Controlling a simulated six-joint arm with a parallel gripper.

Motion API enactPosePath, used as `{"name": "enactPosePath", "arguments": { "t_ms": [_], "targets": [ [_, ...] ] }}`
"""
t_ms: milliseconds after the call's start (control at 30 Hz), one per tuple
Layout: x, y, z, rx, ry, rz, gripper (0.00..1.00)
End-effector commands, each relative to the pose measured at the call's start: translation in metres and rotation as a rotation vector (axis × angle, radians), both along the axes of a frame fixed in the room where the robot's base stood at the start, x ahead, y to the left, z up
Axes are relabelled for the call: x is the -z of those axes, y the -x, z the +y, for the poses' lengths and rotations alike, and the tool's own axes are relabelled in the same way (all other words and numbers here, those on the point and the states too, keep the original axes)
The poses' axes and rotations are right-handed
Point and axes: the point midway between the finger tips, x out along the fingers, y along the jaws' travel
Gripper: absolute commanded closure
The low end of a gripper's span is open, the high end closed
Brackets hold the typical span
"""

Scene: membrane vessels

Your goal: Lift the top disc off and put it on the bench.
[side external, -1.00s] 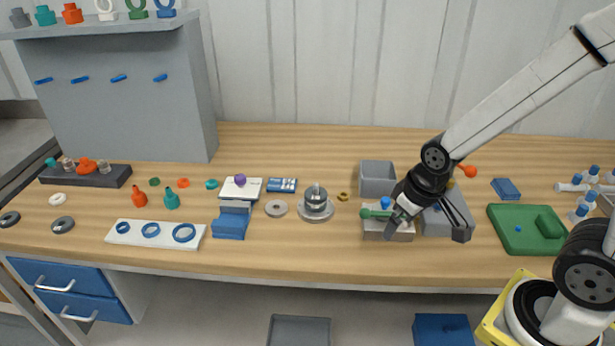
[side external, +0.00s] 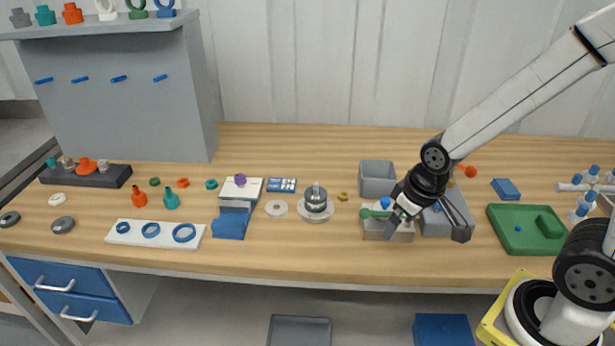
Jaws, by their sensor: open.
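A round metal vessel (side external: 316,201) stands on a pale round base near the middle of the bench (side external: 290,250). It looks like stacked round layers with a small pin on top. Which layer is the top disc is too small to tell. My gripper (side external: 428,226) is open, well to the right of the vessel. It is over or in front of two grey bins, and I cannot tell its height. The jaws appear empty, and the arm hides part of the bins.
A flat grey ring (side external: 276,208) lies left of the vessel, near a blue stepped block (side external: 229,226). A grey open bin (side external: 378,178) and a bin with green and blue items (side external: 388,230) stand right. Bare bench lies in front of the vessel.

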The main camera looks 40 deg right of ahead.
Motion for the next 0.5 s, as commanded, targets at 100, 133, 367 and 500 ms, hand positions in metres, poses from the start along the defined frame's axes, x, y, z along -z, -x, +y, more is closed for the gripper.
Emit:
{"name": "enactPosePath", "arguments": {
  "t_ms": [100,133,367,500],
  "targets": [
    [0.0,0.0,0.0,0.002,0.0,0.0,0.0],
    [0.0,-0.001,0.0,0.005,-0.001,0.001,0.0],
    [-0.002,-0.02,-0.002,0.098,-0.029,0.021,0.0],
    [-0.004,-0.045,-0.006,0.228,-0.068,0.05,0.0]
  ]
}}
